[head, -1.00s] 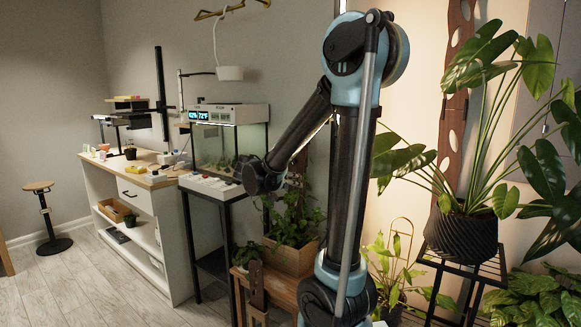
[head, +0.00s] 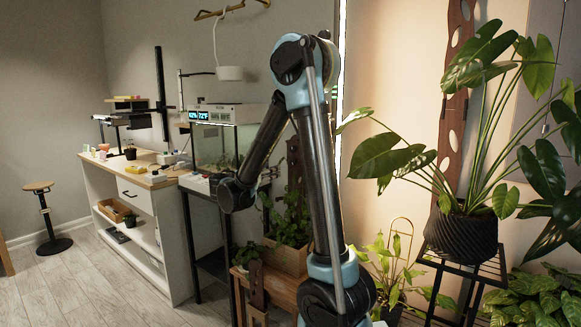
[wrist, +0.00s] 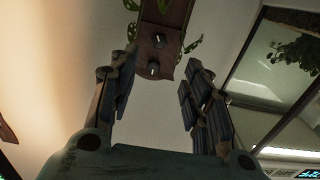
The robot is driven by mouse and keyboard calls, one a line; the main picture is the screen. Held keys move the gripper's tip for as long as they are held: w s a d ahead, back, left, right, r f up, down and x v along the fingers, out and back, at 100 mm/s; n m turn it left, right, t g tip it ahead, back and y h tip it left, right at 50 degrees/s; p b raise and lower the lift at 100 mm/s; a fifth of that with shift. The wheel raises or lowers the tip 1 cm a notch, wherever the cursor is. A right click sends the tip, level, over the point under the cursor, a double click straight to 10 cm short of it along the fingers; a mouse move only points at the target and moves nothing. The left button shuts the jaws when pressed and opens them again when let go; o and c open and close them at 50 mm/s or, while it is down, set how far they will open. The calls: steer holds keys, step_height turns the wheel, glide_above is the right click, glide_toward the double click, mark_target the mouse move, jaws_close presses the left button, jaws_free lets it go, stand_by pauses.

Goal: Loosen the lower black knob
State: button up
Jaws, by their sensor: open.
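In the wrist view, a brown wooden board (wrist: 168,22) carries two black knobs with pale marks. The view looks upside down, with the tank's display at the bottom, so the knob farther from the board's end appears to be the lower black knob (wrist: 158,41). The other knob (wrist: 153,69) sits close to the board's end. My gripper (wrist: 157,82) is open and empty, its two fingers spread on either side of the board's end and apart from it. In the head view, a wooden board (head: 294,165) shows partly behind my arm; I cannot make out knobs or my fingers there.
Green leaves (wrist: 193,46) stick out beside the board. A glass tank (head: 212,146) with a lit display stands behind, on a black stand. A wooden planter (head: 286,260) with foliage sits on a low bench. A large potted plant (head: 461,236) stands to the right.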

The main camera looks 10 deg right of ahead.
mark_target(292, 163)
steer(key=x, duration=1.4)
steer(key=shift+w+d, duration=0.3)
jaws_close()
